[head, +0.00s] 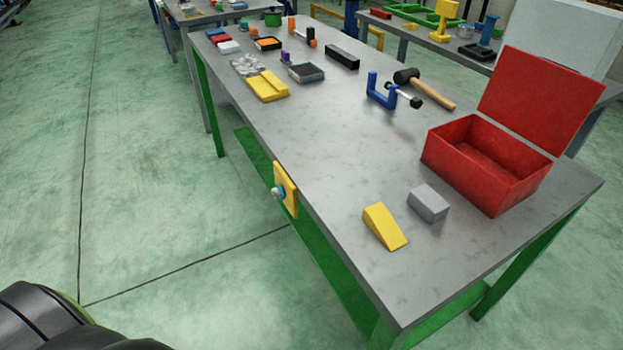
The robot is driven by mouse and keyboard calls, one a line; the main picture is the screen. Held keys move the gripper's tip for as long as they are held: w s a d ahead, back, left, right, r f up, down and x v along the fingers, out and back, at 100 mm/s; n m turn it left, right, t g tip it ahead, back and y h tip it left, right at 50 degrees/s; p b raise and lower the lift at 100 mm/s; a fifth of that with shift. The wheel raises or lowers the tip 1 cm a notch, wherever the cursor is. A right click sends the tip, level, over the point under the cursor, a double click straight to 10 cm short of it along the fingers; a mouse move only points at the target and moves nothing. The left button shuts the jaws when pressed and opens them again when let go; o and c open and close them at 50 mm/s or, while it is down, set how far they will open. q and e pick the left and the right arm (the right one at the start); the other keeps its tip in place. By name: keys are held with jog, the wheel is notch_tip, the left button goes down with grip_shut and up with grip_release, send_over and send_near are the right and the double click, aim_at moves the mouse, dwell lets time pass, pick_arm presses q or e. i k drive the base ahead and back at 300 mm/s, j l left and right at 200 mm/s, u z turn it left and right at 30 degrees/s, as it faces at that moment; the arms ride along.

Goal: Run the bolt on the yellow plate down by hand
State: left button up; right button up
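A yellow plate (287,190) is upright on the left long side of the grey table, its top edge about level with the tabletop. A bolt (277,192) with a greyish-blue head sticks out from the plate's face toward the left. I cannot tell how far the bolt is threaded in, or whether there is a gap under its head. Neither of my grippers is in the head view. Nothing is touching the bolt or the plate from outside.
On the grey table (350,190) are a yellow wedge (384,227), a grey block (428,204), an open red box (485,165), a blue clamp (381,92) and a mallet (425,88). Small items crowd the far end. The floor (170,190) left of the plate is clear.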

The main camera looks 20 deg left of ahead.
aim_at(278, 193)
jog(key=i+j+z, duration=0.1)
jog(key=j+z, duration=0.3)
jog(key=j, duration=0.95)
jog(key=k+j+z, duration=0.15)
jog(key=j+z, duration=0.2)
jog(key=j, duration=0.95)
